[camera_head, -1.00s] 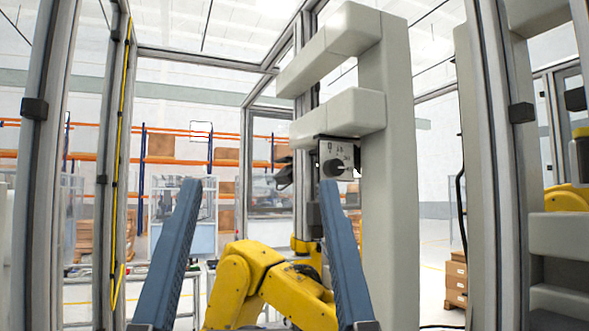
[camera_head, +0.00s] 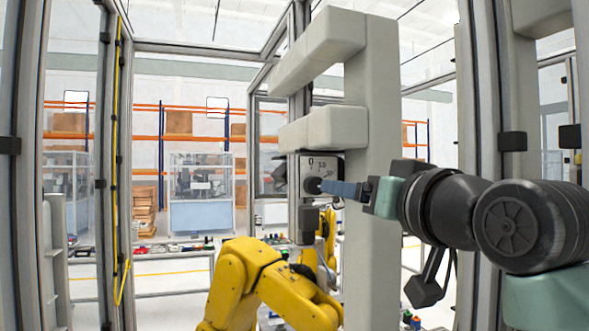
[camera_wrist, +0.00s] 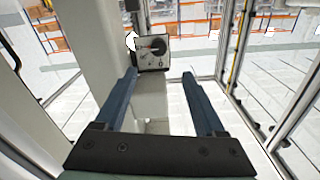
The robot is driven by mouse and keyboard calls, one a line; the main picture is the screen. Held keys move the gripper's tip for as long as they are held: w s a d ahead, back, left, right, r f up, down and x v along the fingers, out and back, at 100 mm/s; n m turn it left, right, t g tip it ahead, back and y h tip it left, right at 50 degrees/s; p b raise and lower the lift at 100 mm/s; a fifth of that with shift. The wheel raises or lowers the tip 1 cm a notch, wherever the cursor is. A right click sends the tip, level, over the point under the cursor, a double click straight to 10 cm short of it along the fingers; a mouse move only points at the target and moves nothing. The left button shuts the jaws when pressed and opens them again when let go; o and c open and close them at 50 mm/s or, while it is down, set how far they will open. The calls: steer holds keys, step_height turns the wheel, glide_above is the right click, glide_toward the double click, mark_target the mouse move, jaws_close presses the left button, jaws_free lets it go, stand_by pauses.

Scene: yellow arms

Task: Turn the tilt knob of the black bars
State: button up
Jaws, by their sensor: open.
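A small grey panel box (camera_head: 328,164) with printed markings is mounted under the lower grey block of the upright post. Its round black knob (camera_head: 312,185) faces me. In the wrist view the panel (camera_wrist: 146,62) and the knob (camera_wrist: 157,46) show just beyond the fingertips, roughly between them, with a small red mark at the knob's left. My gripper (camera_wrist: 159,76) is open and empty, its two blue fingers apart. In the head view my gripper (camera_head: 325,187) comes from the right, its fingertip overlapping the knob's edge; I cannot tell whether they touch. I cannot clearly pick out the black bars.
A thick light-grey post (camera_head: 372,150) with block arms stands right beside the panel. A yellow robot arm (camera_head: 245,280) stands below and left. Metal frame uprights (camera_head: 107,150) enclose the space, with racks (camera_head: 180,125) far behind. Open air lies left of the panel.

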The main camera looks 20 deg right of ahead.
mark_target(317, 186)
steer(key=w+p, duration=0.8)
steer(key=w, duration=0.4)
steer(key=shift+a+r, duration=0.1)
steer(key=shift+r, duration=0.05)
steer(key=shift+w, duration=0.5)
jaws_close()
